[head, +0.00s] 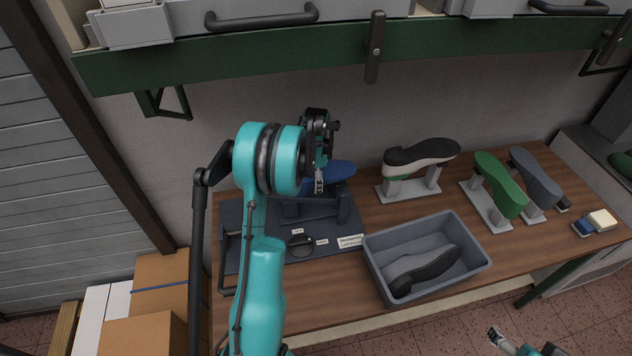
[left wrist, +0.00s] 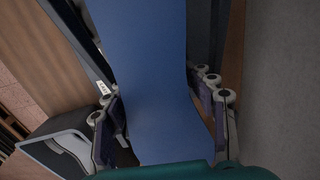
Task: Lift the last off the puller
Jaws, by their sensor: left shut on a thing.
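A blue last (head: 338,171) is at the dark puller (head: 345,208) on the left part of the bench, partly hidden behind my left gripper (head: 320,184). In the left wrist view the blue last (left wrist: 150,75) runs between the two fingers of my left gripper (left wrist: 165,122), which is shut on it. I cannot tell whether the last touches the puller or is clear of it. My right gripper (head: 497,337) is low at the bottom right, away from the bench; its fingers are too small to read.
A grey bin (head: 376,268) holding a dark sole stands right of the puller. Black-and-white (head: 422,155), green (head: 500,183) and grey (head: 535,177) lasts sit on stands further right. A green shelf beam (head: 300,52) crosses above. Cardboard boxes (head: 160,270) stand at left.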

